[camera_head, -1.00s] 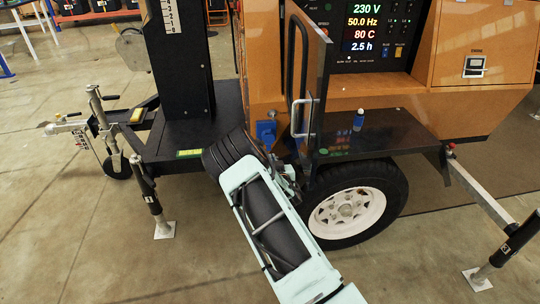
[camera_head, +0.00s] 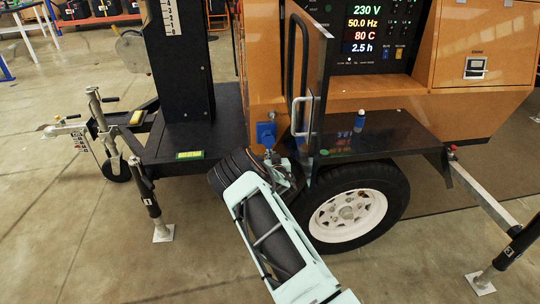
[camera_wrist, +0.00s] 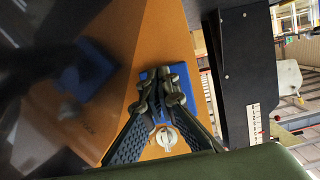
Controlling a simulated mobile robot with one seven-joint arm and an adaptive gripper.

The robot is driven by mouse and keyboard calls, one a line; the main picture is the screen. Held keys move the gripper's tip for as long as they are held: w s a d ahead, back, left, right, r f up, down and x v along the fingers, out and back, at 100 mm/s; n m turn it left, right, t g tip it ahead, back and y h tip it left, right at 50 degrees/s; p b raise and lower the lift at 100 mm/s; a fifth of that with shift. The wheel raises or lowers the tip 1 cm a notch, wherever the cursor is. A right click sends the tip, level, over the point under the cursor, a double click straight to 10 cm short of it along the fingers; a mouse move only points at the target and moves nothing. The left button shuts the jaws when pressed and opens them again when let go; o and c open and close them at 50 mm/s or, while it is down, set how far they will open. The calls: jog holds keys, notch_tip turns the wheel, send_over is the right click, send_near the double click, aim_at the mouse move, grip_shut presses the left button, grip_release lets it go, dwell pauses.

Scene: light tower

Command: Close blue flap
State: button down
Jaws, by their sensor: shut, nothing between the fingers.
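The blue flap (camera_head: 266,132) is on the lower orange side of the light tower, left of the upright dark door. Its exact angle is too small to tell. My gripper (camera_head: 271,156) is just below and in front of it. In the wrist view my gripper (camera_wrist: 162,88) is shut and empty, its fingertips in front of the blue flap (camera_wrist: 207,88). The fingers hide the flap's middle; blue shows on both sides. I cannot tell whether they touch it. A round pale fitting (camera_wrist: 167,138) shows between the lower parts of the fingers.
The dark door (camera_head: 318,85) with its handle (camera_head: 303,115) stands close to the right of my gripper. It mirrors blue in the wrist view. A wheel (camera_head: 348,213) is below right.

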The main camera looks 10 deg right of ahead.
jog(key=w+b, duration=0.1)
jog(key=b, duration=0.1)
jog(key=w+f+b, duration=0.1)
jog(key=b, duration=0.1)
jog(key=shift+w+f, duration=0.2)
jog(key=shift+w, duration=0.05)
jog(key=shift+s+b, duration=0.1)
jog(key=shift+b, duration=0.2)
